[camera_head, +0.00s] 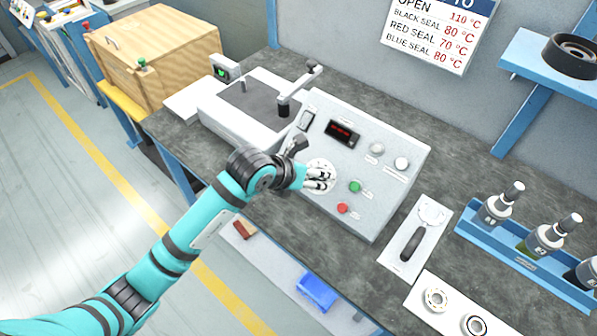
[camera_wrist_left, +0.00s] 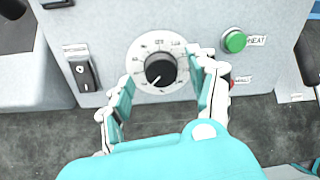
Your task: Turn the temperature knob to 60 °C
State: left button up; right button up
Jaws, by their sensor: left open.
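The black temperature knob (camera_wrist_left: 160,69) sits in a round white dial (camera_wrist_left: 137,52) on the control panel in the left wrist view. A white mark on the knob points down and left; the scale numbers are too small to read surely. My left gripper (camera_wrist_left: 165,80) is open, with one finger on each side of the knob and no clear contact visible. In the head view my left gripper (camera_head: 322,179) is in front of the dial (camera_head: 327,165) and hides the knob. My right gripper is out of view.
The control panel (camera_head: 372,143) carries a red-lit display (camera_head: 343,131), a green button (camera_head: 355,187) and a red button (camera_head: 342,208). A black rocker switch (camera_wrist_left: 83,72) is left of the dial. A blue bottle rack (camera_head: 520,262) stands at right.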

pick_arm(q)
jog(key=v, duration=1)
jog(key=shift+s, duration=0.25)
jog(key=shift+r, duration=0.15)
